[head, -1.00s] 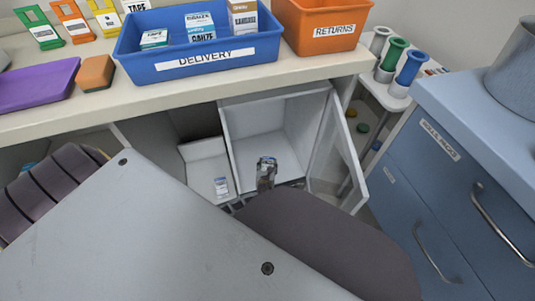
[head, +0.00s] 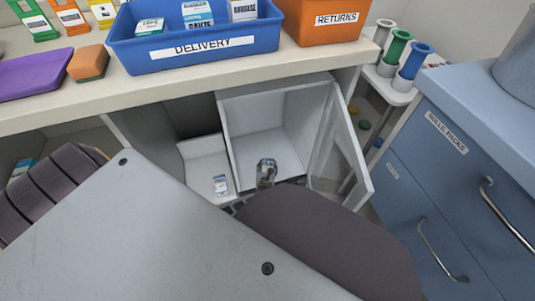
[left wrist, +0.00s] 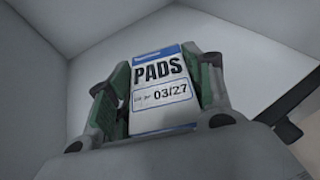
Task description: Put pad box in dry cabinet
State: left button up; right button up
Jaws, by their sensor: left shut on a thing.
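The pad box (left wrist: 162,90) is white and blue, with "PADS" and "03/27" on its label. My left gripper (head: 266,168) is shut on it, with green-lined fingers on both sides of the box in the left wrist view. In the head view the gripper is at the front opening of the white dry cabinet (head: 262,105) under the counter. The box is too small there to make out clearly. The cabinet's door (head: 345,155) stands open to the right. Pale walls surround the box in the left wrist view. My right gripper is not in view.
A white bin (head: 205,160) with a small labelled box (head: 220,185) stands left of the cabinet. Blue drawers (head: 430,190) stand to the right. Above, the counter holds a blue delivery bin (head: 190,62) and an orange returns bin (head: 320,38). The cabinet's interior looks empty.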

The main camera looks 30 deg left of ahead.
aim_at(267, 168)
pick_arm(q)
jog(key=shift+f, duration=0.15)
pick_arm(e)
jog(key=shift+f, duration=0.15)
pick_arm(q)
jog(key=o, duration=1)
jog(key=shift+o, duration=0.3)
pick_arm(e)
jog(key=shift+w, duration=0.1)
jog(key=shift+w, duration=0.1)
pick_arm(q)
jog(key=shift+r, duration=0.25)
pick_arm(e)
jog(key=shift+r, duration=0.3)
pick_arm(q)
jog(key=shift+p+v, duration=0.6)
jog(key=shift+v, duration=0.4)
jog(key=p+v, duration=0.2)
jog(key=v, duration=0.3)
jog(key=shift+s, duration=0.15)
jog(key=shift+p+v, duration=1.1)
jog(key=shift+v, duration=1.25)
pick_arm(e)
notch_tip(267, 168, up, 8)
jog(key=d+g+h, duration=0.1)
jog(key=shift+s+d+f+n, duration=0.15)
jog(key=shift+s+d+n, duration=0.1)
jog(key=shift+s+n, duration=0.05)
